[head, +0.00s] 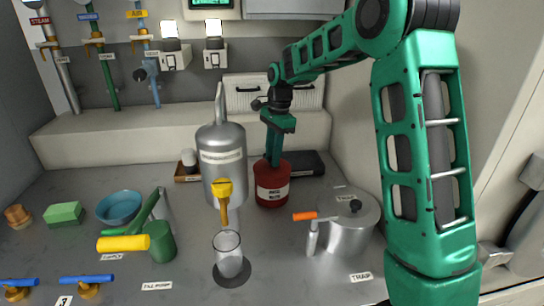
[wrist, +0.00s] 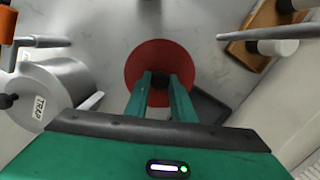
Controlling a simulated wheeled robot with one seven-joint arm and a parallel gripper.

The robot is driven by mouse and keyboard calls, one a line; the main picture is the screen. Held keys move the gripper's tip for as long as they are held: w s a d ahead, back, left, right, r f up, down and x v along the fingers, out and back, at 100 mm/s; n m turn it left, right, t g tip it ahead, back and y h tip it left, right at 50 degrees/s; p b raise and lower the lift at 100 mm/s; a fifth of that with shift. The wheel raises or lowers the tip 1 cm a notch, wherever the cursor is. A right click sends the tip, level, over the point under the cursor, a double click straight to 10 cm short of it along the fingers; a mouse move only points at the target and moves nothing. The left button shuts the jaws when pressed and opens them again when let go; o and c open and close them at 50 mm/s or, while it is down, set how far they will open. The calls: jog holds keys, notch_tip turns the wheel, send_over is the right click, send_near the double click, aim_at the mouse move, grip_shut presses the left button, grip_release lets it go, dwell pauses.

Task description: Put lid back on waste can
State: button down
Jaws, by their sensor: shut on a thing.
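The red waste can (head: 271,192) stands upright on the grey counter, with a white label on its front. My gripper (head: 272,160) points straight down over its top. In the wrist view, my gripper (wrist: 160,84) is shut on the dark knob of the round red lid (wrist: 148,55). The lid lies over the can and hides its opening from above. In the head view no clear gap shows between lid and can, but I cannot tell whether the lid is fully seated.
A tall silver vessel (head: 222,160) stands just left of the can. A silver trap pot (head: 352,228) with an orange-handled valve is at right. A black tray (head: 305,164) lies behind the can. A glass cup (head: 228,255) is in front.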

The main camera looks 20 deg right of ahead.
jog(key=c, duration=0.9)
grip_release()
jog(key=shift+c, duration=0.2)
jog(key=shift+r, duration=3.5)
grip_shut()
